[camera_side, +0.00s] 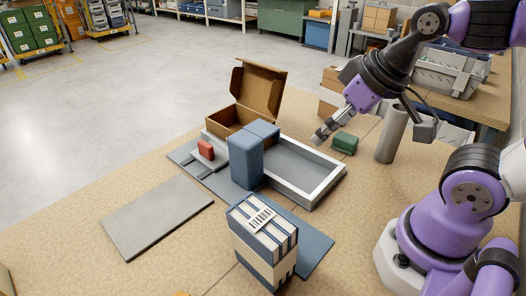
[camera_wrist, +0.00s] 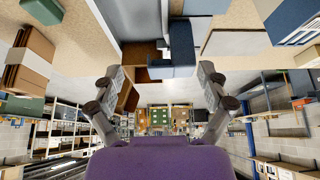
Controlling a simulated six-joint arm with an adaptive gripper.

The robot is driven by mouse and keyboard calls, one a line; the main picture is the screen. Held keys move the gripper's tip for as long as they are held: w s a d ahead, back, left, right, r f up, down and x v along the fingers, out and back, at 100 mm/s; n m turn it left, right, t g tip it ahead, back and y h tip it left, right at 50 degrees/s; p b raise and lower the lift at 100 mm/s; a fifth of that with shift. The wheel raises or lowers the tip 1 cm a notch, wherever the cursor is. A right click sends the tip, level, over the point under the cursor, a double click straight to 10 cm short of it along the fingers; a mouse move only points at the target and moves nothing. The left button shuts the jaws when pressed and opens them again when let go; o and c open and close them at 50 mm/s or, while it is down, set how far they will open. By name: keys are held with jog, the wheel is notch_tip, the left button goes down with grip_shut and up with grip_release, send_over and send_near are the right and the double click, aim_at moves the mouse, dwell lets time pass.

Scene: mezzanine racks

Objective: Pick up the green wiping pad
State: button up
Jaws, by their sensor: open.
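The green wiping pad (camera_side: 345,142) lies on the tan table in the side view, just right of the white-rimmed grey tray's back corner. A green block that looks like the pad (camera_wrist: 42,11) shows at the top left corner of the wrist view. My gripper (camera_side: 321,136) is above the table, left of the pad in the side view, its fingers pointing down and left. In the wrist view my gripper (camera_wrist: 160,72) has its two fingers spread wide with nothing between them. The pad is off to one side of the fingers.
The grey tray (camera_side: 333,183) is near the gripper. A grey cylinder (camera_side: 391,135) stands right of the pad. An open cardboard box (camera_side: 259,88), blue block (camera_side: 245,160), red block (camera_side: 206,149), barcoded box (camera_side: 264,240) and grey slab (camera_side: 157,215) stand or lie farther left and forward.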

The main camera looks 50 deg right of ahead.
jog(key=m+g, duration=0.6)
jog(key=m, duration=2.9)
send_near(349, 138)
jog(key=shift+a+f, duration=0.15)
jog(key=shift+a, duration=0.05)
notch_tip(349, 138, down, 5)
jog(key=shift+s+d+r, duration=0.1)
jog(key=f, duration=0.5)
jog(key=shift+d+f, duration=0.2)
jog(key=shift+f, duration=0.05)
jog(key=c, duration=1.2)
